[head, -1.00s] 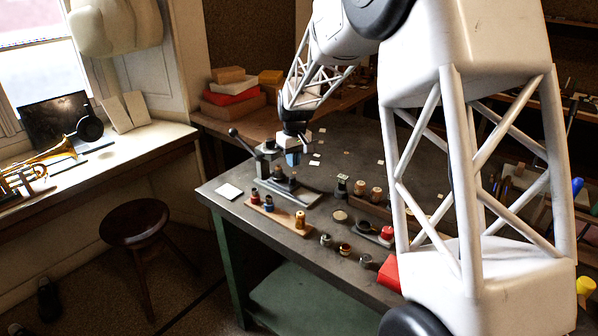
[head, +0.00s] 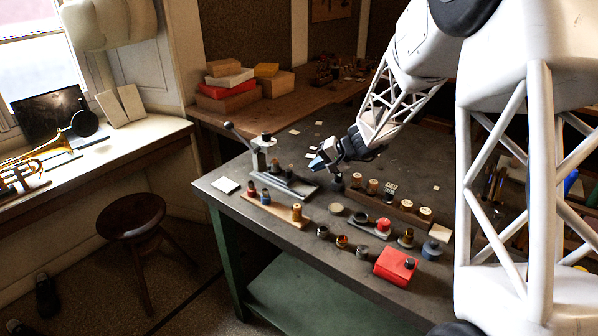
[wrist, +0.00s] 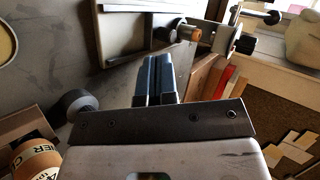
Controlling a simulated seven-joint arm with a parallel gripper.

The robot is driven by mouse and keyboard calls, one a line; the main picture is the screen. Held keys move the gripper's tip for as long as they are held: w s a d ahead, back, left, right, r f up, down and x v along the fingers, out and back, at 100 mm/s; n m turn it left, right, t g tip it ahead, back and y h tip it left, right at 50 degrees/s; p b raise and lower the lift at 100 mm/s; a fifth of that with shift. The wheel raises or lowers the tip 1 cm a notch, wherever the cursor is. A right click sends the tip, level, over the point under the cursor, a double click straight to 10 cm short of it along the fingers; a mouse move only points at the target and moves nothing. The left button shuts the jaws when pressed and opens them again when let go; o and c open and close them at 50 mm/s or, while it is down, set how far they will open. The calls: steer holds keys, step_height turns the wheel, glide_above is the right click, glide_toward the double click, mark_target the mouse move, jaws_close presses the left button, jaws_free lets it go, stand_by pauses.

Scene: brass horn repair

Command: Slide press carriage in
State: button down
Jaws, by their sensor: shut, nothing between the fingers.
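The press (head: 262,152) stands on the far left part of the dark bench, with a lever ending in a dark knob. Its flat grey base (head: 306,193) reaches toward the right, and small dark parts, probably the carriage (head: 288,174), sit on it. How far in the carriage stands is too small to tell. My gripper (head: 317,164) is above the bench, right of the press and apart from it. Its blue fingers (wrist: 155,77) are together and empty in the wrist view.
A wooden strip (head: 272,212) with small coloured pieces lies in front of the press. A wooden rack (head: 398,213) with round pieces lies right of my gripper. A red box (head: 396,266) is at the near edge. A white card (head: 226,185) lies at the left corner.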

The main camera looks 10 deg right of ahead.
steer(key=d+m+t, duration=0.2)
steer(key=shift+d+r+y, duration=0.15)
steer(key=shift+d+y, duration=0.15)
steer(key=shift+a, duration=0.1)
glide_toward(280, 172)
steer(key=shift+a+f, duration=0.8)
steer(key=shift+f, duration=0.3)
steer(key=shift+w+a, duration=0.1)
steer(key=shift+w+a, duration=1.25)
steer(key=shift+w, duration=0.05)
steer(key=shift+r, duration=0.15)
